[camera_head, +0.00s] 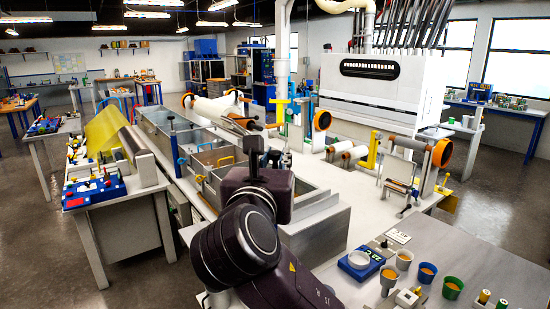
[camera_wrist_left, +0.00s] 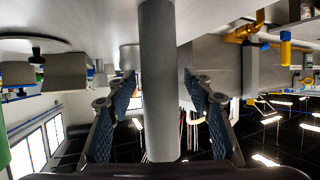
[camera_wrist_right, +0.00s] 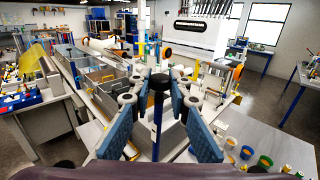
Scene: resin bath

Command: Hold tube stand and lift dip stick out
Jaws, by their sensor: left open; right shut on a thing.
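In the left wrist view, which is upside down, a thick grey upright tube (camera_wrist_left: 158,60), which may be the tube stand, runs between the spread fingers of my left gripper (camera_wrist_left: 158,88). Those fingers are open, with a gap on each side of the tube. In the head view my right gripper (camera_head: 254,145) is over the bath's near end; my left gripper is not visible there.
The long grey resin bath (camera_head: 215,150) with dividers runs away from me. A side table (camera_head: 115,198) stands at left. A blue-and-white scale (camera_head: 359,262) and several small cups, one of them green (camera_head: 452,287), stand at front right. A white cabinet (camera_head: 380,85) stands behind.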

